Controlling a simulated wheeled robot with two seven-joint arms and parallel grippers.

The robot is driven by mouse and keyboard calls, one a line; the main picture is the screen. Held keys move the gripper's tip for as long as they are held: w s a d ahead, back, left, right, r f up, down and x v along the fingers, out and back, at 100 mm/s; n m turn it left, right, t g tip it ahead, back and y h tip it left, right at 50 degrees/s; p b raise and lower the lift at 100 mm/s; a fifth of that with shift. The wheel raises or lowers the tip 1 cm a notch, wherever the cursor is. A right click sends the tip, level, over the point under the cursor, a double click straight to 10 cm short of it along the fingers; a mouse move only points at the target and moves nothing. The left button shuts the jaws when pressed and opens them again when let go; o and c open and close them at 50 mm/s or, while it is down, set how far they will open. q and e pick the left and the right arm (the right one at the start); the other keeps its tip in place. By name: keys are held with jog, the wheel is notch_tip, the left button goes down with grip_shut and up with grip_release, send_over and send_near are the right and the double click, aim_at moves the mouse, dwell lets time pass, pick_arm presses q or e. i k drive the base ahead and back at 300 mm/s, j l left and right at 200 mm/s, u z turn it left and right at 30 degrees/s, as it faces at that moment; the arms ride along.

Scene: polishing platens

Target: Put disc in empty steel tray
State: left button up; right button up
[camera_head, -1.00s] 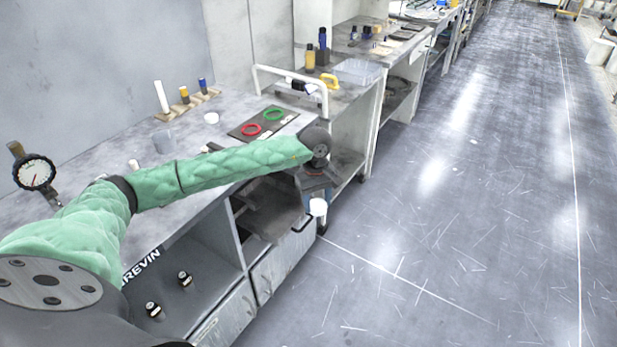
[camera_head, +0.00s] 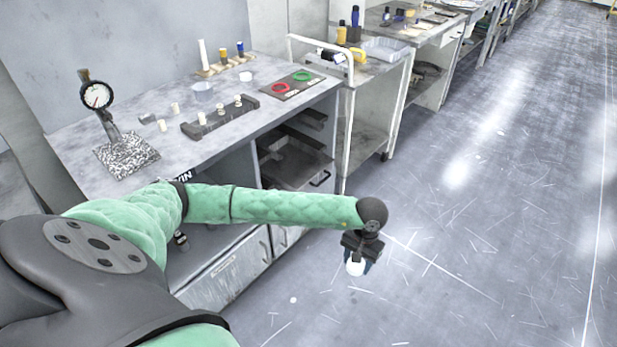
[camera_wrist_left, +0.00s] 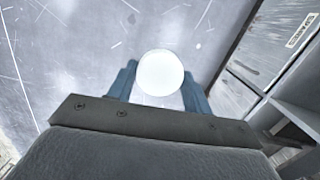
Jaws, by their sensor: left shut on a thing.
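My left gripper (camera_head: 360,256) points down over the open floor, in front of the bench. It is shut on a white disc (camera_head: 355,268). In the left wrist view, the round white face of the disc (camera_wrist_left: 160,73) shows between the two blue fingers of the left gripper (camera_wrist_left: 158,85). A shallow pale tray (camera_head: 385,49) stands on the cart at the back; it looks empty, but I cannot tell its material. My right gripper is not in view.
The bench (camera_head: 160,95) at left holds a dial gauge (camera_head: 97,97) on a speckled base, a dark rack (camera_head: 220,117) with small white pieces, and a board (camera_head: 291,85) with red and green rings. A white-railed cart (camera_head: 345,120) stands beyond. Floor at right is clear.

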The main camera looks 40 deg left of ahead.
aim_at(317, 168)
jog(key=i+l, duration=0.15)
jog(key=i, duration=0.45)
jog(key=i+l, duration=0.15)
jog(key=i, duration=0.4)
jog(key=i+l, duration=0.15)
jog(key=i, duration=0.45)
jog(key=i+l, duration=0.15)
jog(key=i, duration=0.4)
jog(key=i+l, duration=0.15)
jog(key=i, duration=0.45)
jog(key=i+l+u, duration=0.2)
jog(key=i+u, duration=0.2)
jog(key=i+l+u, duration=0.35)
jog(key=i, duration=0.15)
jog(key=u, duration=2.15)
